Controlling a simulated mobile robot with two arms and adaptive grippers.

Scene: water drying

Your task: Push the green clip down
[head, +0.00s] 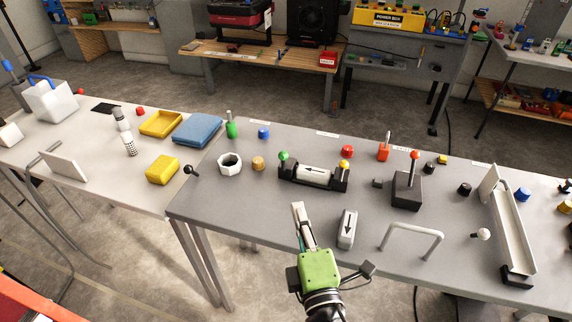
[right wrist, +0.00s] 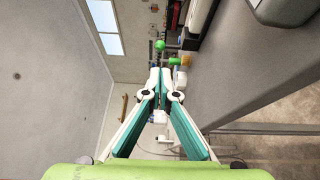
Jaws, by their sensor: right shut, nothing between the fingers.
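A black holder (head: 297,181) stands on the grey table with a white cylinder (head: 316,174) marked with an arrow in it. The green clip (head: 283,156) is a green knob standing up at the holder's left end. It shows as a green ball in the right wrist view (right wrist: 160,45), beyond my fingertips. A yellow knob (head: 345,164) is at the holder's right end. My right gripper (head: 298,206) is shut and empty, in front of the holder and apart from the clip. Its closed fingers also show in the right wrist view (right wrist: 161,72). My left gripper is not in view.
A second arrow-marked cylinder (head: 347,229) lies right of my gripper. A white handle (head: 412,238) and a black block with a red-tipped lever (head: 407,190) stand further right. A white ring (head: 230,163) and wooden piece (head: 258,164) are left of the holder.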

